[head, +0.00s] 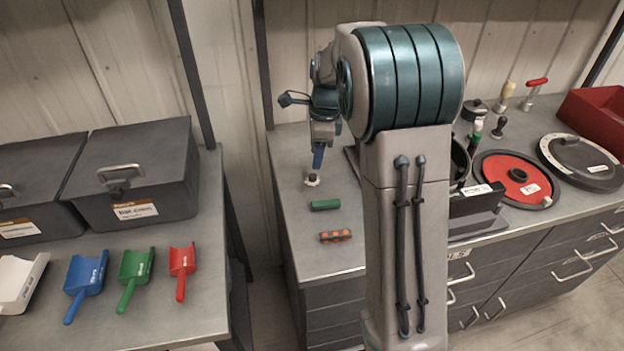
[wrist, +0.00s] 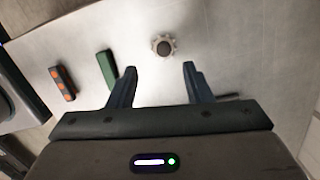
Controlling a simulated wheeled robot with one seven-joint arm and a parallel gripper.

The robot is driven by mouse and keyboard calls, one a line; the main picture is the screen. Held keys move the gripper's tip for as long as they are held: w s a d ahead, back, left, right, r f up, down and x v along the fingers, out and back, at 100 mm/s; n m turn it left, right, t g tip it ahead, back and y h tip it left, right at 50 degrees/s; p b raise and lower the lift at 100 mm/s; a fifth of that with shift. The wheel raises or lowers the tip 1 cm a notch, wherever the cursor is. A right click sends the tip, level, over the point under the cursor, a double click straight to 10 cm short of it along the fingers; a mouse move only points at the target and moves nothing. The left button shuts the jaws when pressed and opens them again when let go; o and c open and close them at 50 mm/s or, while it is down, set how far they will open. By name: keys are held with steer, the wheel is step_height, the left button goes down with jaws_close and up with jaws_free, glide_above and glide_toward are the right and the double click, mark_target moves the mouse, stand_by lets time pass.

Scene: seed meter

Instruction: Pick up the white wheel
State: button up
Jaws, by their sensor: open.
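The white wheel (wrist: 163,46) is a small toothed disc with a dark round hub. It lies on the grey bench top. In the head view the wheel (head: 312,182) sits just below my gripper (head: 318,160), near the left part of the bench. In the wrist view my gripper (wrist: 158,72) is open and empty. The wheel shows ahead of the fingertips and roughly midway between them, with no finger touching it. My arm hides part of the bench behind it in the head view.
A green block (head: 325,205) and a dark block with orange spots (head: 335,236) lie nearer the bench front. A red disc (head: 515,178) and other parts stand on the right. Colored scoops (head: 136,266) and dark bins (head: 135,175) are on the left bench.

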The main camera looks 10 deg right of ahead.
mark_target(313, 175)
steer(key=shift+w+a+f+p, duration=0.1)
steer(key=shift+f+p, duration=0.05)
steer(key=shift+f, duration=1)
steer(key=shift+w+a+f+p, duration=0.1)
steer(key=shift+w+a+f, duration=0.05)
steer(key=shift+f, duration=1.05)
steer(key=shift+w+a+f+p, duration=0.1)
steer(key=shift+f+p, duration=0.05)
steer(key=shift+f, duration=1)
steer(key=c, duration=0.6)
